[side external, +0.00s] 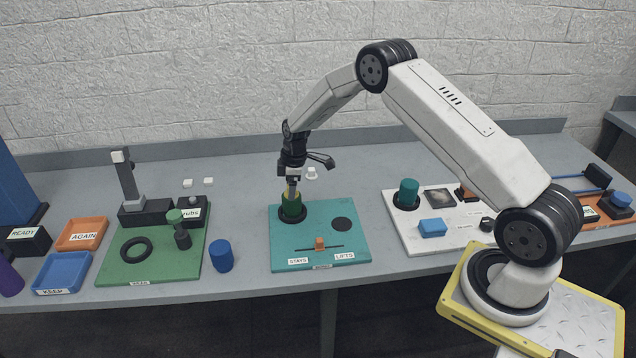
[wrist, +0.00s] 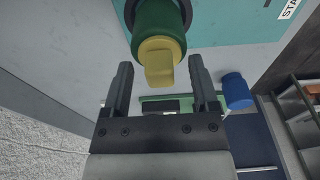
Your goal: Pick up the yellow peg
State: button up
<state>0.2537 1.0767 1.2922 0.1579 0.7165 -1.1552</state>
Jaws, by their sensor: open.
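The yellow peg (wrist: 160,58) has a flat tab and sits in the top of a green cylinder (wrist: 158,22). In the side external view, the green cylinder (side external: 293,209) stands upright in a dark ring on the teal board (side external: 345,255), and only a little yellow shows at its top. My gripper (wrist: 160,75) is open, with one finger on each side of the yellow tab in the wrist view. Gaps show between the tab and both fingers, and nothing is held. In the side external view, my gripper (side external: 292,183) is directly above the cylinder, pointing down.
A blue cylinder (side external: 221,256) and a green board (side external: 150,268) are to the left. A white board (side external: 455,243) with several items is to the right.

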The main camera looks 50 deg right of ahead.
jog(key=shift+c, duration=0.2)
grip_shut()
jog(key=shift+r, duration=0.15)
jog(key=shift+r, duration=0.85)
jog(key=s+a+r, duration=0.2)
jog(key=s+r, duration=0.9)
jog(key=s, duration=0.2)
jog(key=shift+s+a, duration=0.3)
jog(key=shift+s, duration=0.1)
